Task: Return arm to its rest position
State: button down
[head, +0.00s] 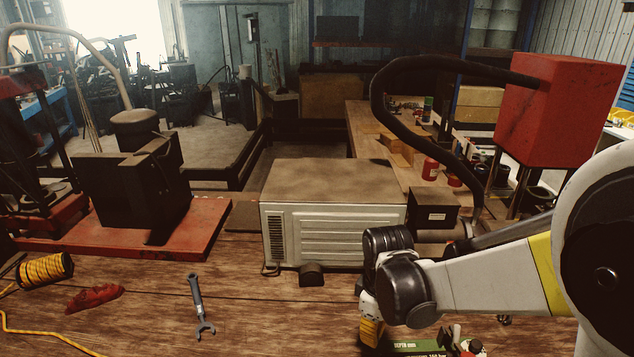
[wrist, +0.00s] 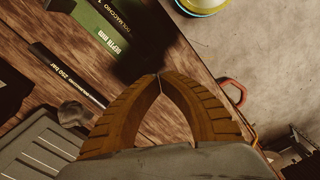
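My arm reaches in from the right edge of the head view and bends at a dark joint over the wooden bench (head: 255,318). My gripper (head: 371,335) points down near the front of the bench. In the wrist view my gripper (wrist: 160,78) shows two ribbed orange-brown fingers whose tips meet. Nothing shows between them. A green box with DEPTH lettering (wrist: 108,28) lies close beyond the fingertips on the left. The same green box (head: 415,346) shows at the bottom of the head view, beside the gripper.
A white ribbed metal unit (head: 335,232) stands behind the gripper. A red box machine with a black hose (head: 558,110) stands at the right. A wrench (head: 201,306), a red rag (head: 95,297) and a yellow cord spool (head: 45,269) lie on the left. The bench's front middle is clear.

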jog(key=shift+r, duration=0.35)
